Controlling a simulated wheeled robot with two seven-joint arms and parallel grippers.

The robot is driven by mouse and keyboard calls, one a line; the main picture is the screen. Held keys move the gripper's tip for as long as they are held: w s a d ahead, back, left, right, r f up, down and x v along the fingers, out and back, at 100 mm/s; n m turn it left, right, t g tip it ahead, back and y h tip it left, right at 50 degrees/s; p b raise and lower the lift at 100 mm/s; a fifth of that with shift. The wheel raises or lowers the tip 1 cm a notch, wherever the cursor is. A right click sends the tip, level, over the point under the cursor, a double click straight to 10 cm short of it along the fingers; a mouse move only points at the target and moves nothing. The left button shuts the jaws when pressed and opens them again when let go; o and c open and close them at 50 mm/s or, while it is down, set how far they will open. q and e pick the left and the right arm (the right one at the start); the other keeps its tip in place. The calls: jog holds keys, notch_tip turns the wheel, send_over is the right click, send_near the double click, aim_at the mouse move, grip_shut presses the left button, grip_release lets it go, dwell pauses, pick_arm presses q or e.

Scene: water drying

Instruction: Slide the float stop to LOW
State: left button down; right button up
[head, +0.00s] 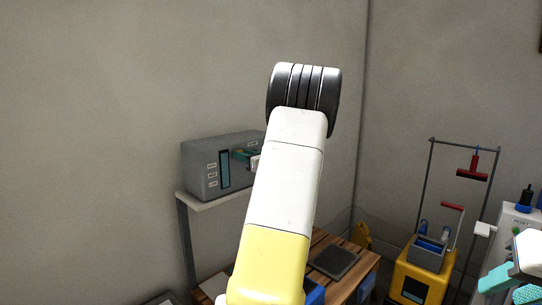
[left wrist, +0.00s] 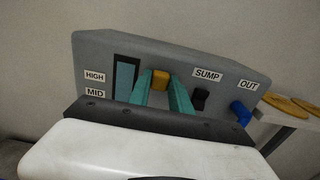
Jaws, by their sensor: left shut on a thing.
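The grey sump box (head: 202,168) stands on a wall shelf at the left in the head view. In the left wrist view its face (left wrist: 225,92) carries HIGH, MID, SUMP and OUT labels and a dark blue window strip (left wrist: 125,78). A yellow knob (left wrist: 161,79), which looks like the float stop, sits right of the strip. My left gripper (left wrist: 161,86) is shut on it, one teal finger each side; its fingers also show at the box in the head view (head: 245,156). No LOW label is visible; the gripper body hides the lower face. My right gripper (head: 511,285) is open and empty at the lower right.
A black knob (left wrist: 200,99) and blue outlet (left wrist: 241,112) are right of my left fingers. A wooden table (head: 345,283) stands below the shelf. A yellow mop bucket (head: 418,283) and a grey cabinet (head: 520,219) are at the right. My left arm blocks the middle.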

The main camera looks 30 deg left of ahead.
aim_at(238, 175)
pick_arm(q)
notch_tip(238, 175, down, 9)
jog(key=shift+r, duration=0.1)
dwell(0.3)
jog(key=c, duration=1.2)
grip_release()
jog(key=shift+o, duration=0.2)
jog(key=v, duration=0.8)
jog(key=shift+a, duration=0.1)
